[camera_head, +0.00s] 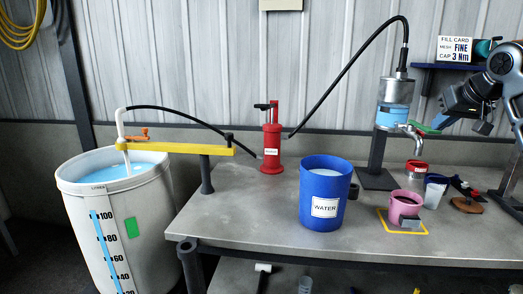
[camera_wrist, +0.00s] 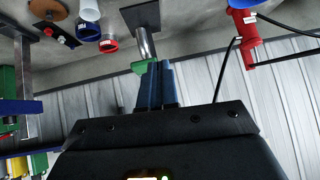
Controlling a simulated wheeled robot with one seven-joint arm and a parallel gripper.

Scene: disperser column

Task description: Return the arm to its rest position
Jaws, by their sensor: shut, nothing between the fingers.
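My gripper (camera_head: 441,121) is at the right in the head view, just right of the disperser column (camera_head: 394,103). It is shut and empty; its blue fingers also show in the wrist view (camera_wrist: 156,66). A green handle (camera_head: 424,128) by the column's metal spout lies close to the fingertips. In the wrist view the green handle (camera_wrist: 143,66) appears just beyond them; I cannot tell whether they touch. My arm comes in from the right edge.
The bench (camera_head: 255,215) holds a blue water bucket (camera_head: 325,172), a red pump (camera_head: 272,150), a pink cup (camera_head: 401,207) on a yellow outline, and a red-rimmed cup (camera_head: 416,170). A white barrel (camera_head: 150,215) stands left. A blue shelf (camera_head: 447,66) is behind my arm.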

